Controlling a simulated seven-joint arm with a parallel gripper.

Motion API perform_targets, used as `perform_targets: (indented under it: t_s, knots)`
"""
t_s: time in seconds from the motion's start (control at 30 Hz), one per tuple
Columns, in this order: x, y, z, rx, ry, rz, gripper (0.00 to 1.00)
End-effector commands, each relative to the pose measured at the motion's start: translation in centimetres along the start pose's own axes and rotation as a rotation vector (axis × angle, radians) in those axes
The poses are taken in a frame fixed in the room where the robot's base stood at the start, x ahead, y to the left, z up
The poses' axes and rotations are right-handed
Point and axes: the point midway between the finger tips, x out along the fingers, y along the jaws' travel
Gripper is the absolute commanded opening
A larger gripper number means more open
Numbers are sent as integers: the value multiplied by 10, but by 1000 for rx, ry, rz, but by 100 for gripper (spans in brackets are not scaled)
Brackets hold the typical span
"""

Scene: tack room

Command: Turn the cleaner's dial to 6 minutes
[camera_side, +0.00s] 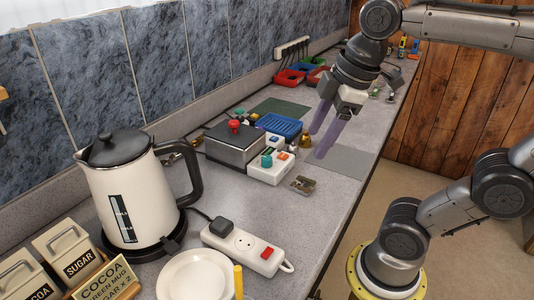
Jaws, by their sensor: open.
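The cleaner appears to be the low steel box (236,145) with a red knob (234,125) on its lid, at the centre of the counter. A white control unit (262,176) is at its right front. A teal round knob (267,160), likely the dial, is on it, beside an orange part (282,156). The dial's marks and setting are too small to read. My gripper (318,142) is open, its purple fingers pointing down, to the right of the control unit and apart from the dial. Nothing shows between the fingers.
A blue basket (280,125) and small brass-coloured items (306,142) are close behind the control unit. A small patterned card (303,185) lies in front. A white kettle (130,190), power strip (246,247) and plate (195,277) fill the foreground. A grey mat (345,162) lies at the right.

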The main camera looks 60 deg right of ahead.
Motion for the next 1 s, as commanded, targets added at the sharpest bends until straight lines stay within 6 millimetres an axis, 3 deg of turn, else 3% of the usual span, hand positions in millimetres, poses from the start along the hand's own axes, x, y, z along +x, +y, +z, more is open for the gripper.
perform_targets:
  t_s: [0.1, 0.23, 0.5, 0.7, 0.87, 1.0]
  knots:
    - [-10, 32, -26, -161, -67, -57, 66]
    - [-8, 70, -52, -304, -127, -135, 66]
    - [30, 136, -81, -349, -202, -252, 66]
    - [56, 148, -77, -319, -233, -294, 66]
    - [68, 146, -72, -314, -234, -296, 66]
    - [90, 139, -65, -314, -235, -297, 66]
